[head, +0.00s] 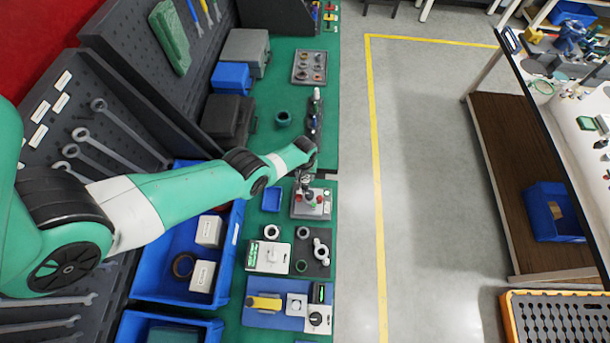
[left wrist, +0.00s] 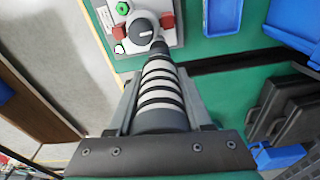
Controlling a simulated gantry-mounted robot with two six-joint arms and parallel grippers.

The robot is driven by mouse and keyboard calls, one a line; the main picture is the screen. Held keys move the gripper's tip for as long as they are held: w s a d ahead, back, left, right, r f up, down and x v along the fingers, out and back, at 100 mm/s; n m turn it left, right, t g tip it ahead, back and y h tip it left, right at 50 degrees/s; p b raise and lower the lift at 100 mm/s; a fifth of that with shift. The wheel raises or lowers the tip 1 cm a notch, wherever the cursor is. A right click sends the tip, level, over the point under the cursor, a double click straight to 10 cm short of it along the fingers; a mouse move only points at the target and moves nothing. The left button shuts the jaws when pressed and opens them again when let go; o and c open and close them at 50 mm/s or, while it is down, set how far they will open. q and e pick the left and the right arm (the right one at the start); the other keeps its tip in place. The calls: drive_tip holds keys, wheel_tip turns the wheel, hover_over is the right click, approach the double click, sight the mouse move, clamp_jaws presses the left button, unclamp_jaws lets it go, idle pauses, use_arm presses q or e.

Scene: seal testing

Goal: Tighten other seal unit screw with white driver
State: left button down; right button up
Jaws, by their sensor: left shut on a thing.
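My left gripper (head: 306,178) is over the grey seal unit (head: 299,209) on the green bench in the head view. In the left wrist view the gripper (left wrist: 164,112) is shut on the white driver (left wrist: 160,90), a white handle with black rings. The driver's dark tip points at the seal unit (left wrist: 172,38), by its round grey knob (left wrist: 142,31) with a dark slot. Red blocks flank the knob, and a green nut (left wrist: 123,8) sits beside it. Whether the tip touches a screw cannot be told. My right gripper is not in view.
A small blue tray (head: 271,200) stands left of the seal unit. A white plate unit (head: 267,257) and a dark plate with rings (head: 318,268) lie nearer. A tool holder (head: 314,127) is farther back. The grey floor right of the bench is clear.

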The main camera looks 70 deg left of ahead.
use_arm(q)
drive_tip(key=shift+f+b, duration=0.75)
drive_tip(key=shift+f, duration=0.05)
idle(3.2)
wheel_tip(320, 180, up, 5)
drive_tip(key=p, duration=0.5)
drive_tip(key=shift+r, duration=0.15)
